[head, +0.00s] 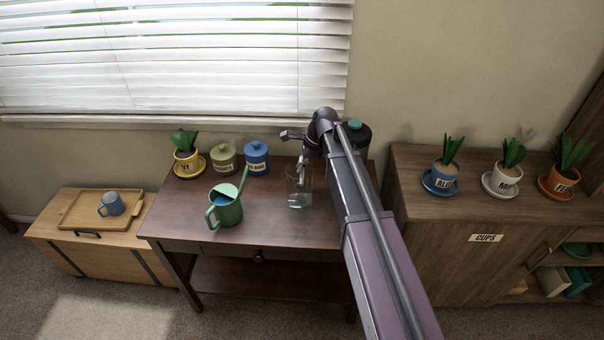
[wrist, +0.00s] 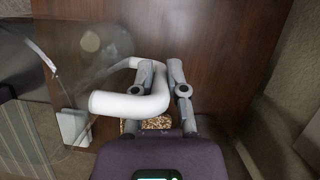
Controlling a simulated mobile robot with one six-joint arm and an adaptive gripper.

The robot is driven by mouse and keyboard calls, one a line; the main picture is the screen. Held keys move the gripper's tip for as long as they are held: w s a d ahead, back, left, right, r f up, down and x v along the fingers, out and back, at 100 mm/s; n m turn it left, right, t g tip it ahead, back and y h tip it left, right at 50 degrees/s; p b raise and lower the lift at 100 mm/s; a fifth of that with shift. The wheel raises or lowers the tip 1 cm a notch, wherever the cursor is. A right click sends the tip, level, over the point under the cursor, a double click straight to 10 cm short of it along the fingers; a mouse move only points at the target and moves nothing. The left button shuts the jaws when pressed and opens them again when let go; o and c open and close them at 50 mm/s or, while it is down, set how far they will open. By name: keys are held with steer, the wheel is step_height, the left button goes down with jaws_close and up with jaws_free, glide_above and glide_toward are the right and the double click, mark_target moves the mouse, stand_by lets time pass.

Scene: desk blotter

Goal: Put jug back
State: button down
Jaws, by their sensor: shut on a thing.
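The clear glass jug (head: 299,190) is at the right part of the dark wooden desk, just under the end of my arm. In the wrist view the jug's clear body (wrist: 85,60) fills the upper left and its thick white handle (wrist: 122,104) curves towards my fingers. The jug looks upright. I cannot tell whether its base touches the desk.
A green watering can (head: 228,212) stands left of the jug. A potted plant (head: 186,158), a green canister (head: 224,158) and a blue canister (head: 256,160) line the desk's back. A speckled patch (wrist: 155,122) shows below the fingers.

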mark_target(301, 172)
steer(key=shift+f+b, duration=1.5)
steer(key=shift+f, duration=0.15)
steer(key=c, duration=0.7)
jaws_free()
steer(key=shift+f, duration=0.1)
steer(key=shift+o, duration=0.2)
steer(key=shift+r, duration=0.2)
steer(key=shift+p+v, duration=1.15)
steer(key=shift+p, duration=0.05)
steer(key=p+v, duration=0.8)
steer(key=v, duration=0.1)
steer(key=shift+r+p, duration=0.3)
steer(key=shift+p, duration=0.1)
steer(key=shift+s+d, duration=0.15)
